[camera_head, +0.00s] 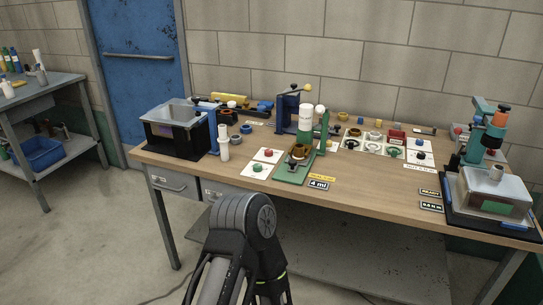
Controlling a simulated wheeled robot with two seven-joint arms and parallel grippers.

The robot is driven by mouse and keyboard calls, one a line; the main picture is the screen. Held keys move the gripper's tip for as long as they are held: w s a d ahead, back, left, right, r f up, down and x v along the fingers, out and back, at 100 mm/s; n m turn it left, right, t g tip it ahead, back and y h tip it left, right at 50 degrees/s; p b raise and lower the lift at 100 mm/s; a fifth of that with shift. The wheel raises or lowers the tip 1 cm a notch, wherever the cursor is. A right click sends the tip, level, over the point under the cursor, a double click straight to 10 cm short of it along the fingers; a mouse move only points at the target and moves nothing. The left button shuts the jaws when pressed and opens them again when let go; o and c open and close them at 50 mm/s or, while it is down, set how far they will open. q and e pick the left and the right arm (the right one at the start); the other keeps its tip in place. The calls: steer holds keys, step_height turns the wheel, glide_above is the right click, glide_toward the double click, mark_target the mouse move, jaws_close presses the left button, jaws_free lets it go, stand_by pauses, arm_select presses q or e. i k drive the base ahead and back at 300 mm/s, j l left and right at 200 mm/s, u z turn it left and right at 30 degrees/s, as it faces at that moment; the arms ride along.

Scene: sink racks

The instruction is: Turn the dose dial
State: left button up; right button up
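A green dispenser stand (289,174) with a white bottle (306,121) sits at the middle of the workbench. A dark, brass-coloured round part (298,153) on its base may be the dose dial; its markings are too small to read. A black card reading "4 ml" (318,184) lies at the stand's front right, below a small yellow label (322,177). One of my arms reaches up from the bottom middle, in front of the bench and apart from the stand. No gripper fingers show in the view.
A clear-lidded black box (176,133) stands at the bench's left. A teal press (484,137) and a clear-covered box (491,192) stand at the right, near two black cards (431,207). Button plates (258,167) lie left of the stand. Bare wood lies right of the stand.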

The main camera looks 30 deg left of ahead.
mark_target(257, 167)
steer(key=u, duration=1.25)
